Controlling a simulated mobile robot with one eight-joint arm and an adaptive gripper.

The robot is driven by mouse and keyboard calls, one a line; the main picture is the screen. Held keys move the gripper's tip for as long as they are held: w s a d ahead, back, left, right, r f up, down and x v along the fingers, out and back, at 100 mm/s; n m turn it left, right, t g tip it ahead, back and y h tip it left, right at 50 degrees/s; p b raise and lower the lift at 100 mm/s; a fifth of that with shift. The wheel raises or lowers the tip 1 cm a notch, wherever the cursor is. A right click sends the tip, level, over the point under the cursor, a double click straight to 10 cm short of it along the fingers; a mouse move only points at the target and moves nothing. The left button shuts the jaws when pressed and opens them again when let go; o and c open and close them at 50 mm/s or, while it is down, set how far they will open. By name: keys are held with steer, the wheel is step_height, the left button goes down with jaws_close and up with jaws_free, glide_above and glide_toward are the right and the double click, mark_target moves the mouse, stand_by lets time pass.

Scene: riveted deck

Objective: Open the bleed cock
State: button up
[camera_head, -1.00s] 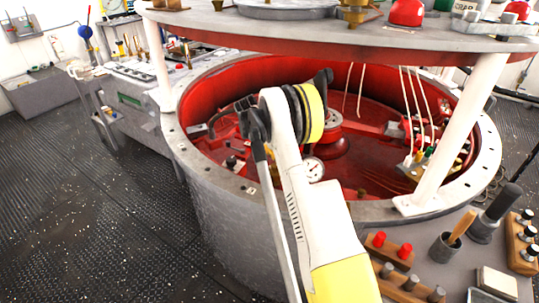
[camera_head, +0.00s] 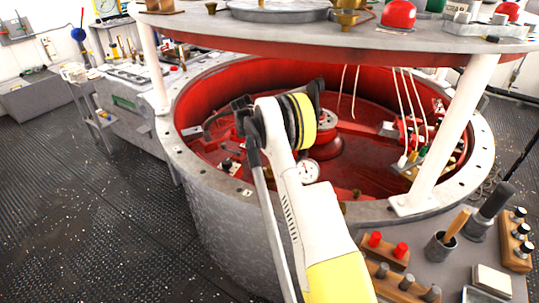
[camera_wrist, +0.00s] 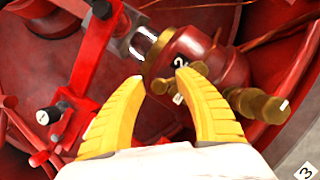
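A red valve body (camera_wrist: 205,62) with a brass collar (camera_wrist: 155,68) lies ahead of my gripper in the wrist view. A small brass cross-shaped handle (camera_wrist: 190,80) sits on its near side, by a tag marked 2. A larger brass fitting (camera_wrist: 255,103) sticks out to the right. I cannot tell for sure which brass piece is the bleed cock. My gripper (camera_wrist: 159,78) is open and empty, its yellow fingers pointing at the red body. The right fingertip overlaps the small handle in the picture; contact cannot be told. In the head view my arm (camera_head: 295,190) hides this spot.
The round grey tub (camera_head: 225,215) has a red interior and a bolted rim. White posts (camera_head: 447,135) carry a round top plate (camera_head: 330,30) above it. A gauge (camera_head: 308,171) is beside my arm.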

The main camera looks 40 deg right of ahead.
steer(key=v, duration=1.2)
stand_by(0.5)
